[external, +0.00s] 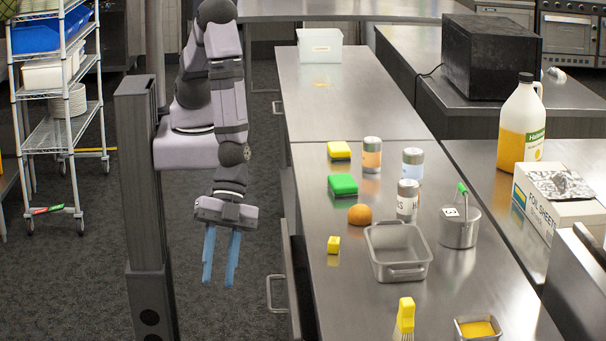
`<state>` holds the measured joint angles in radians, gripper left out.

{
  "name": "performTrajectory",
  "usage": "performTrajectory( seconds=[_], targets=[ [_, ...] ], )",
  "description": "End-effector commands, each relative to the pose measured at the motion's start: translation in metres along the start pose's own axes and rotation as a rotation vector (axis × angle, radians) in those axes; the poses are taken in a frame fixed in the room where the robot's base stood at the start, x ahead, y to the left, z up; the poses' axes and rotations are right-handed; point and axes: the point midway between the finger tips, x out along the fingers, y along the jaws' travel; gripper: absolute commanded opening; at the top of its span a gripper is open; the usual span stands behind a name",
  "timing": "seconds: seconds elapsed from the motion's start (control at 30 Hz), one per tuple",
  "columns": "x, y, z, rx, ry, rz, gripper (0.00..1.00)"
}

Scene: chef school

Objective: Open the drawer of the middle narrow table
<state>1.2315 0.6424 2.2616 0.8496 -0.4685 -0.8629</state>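The narrow steel table (345,293) runs from front to back through the middle of the external view. A pale bar handle (270,294) sticks out from the drawer front on its left side, near the front. This drawer front seems to stand out slightly from the table, but I cannot tell how far. My gripper (218,283) has two blue fingers pointing down, apart and empty. It hangs over the aisle, left of the near handle and not touching it.
On the table stand sponges, canisters, an orange fruit (359,214), a metal pan (398,247), a small pot (459,228) and a yellow brush (405,315). A wire shelf cart (58,130) stands at left. The floor (228,315) below my gripper is clear.

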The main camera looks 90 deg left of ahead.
Motion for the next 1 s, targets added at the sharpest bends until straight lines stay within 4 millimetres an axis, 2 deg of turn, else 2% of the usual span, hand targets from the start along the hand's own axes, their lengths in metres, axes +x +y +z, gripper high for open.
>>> performTrajectory(
  seconds=[0.03,0.1,0.2,0.4,0.5,0.73,1.0],
  targets=[
    [-0.001,-0.020,0.012,0.030,-0.056,-0.079,0.29],
    [-0.006,-0.047,0.030,0.075,-0.143,-0.182,0.29],
    [-0.019,-0.078,0.057,0.138,-0.274,-0.301,0.29],
    [-0.051,-0.116,0.096,0.260,-0.495,-0.433,0.29],
    [-0.061,-0.124,0.105,0.320,-0.561,-0.453,0.29],
    [-0.060,-0.124,0.105,0.365,-0.573,-0.439,0.29],
    [-0.043,-0.135,0.116,0.363,-0.573,-0.439,0.29]
  ],
)
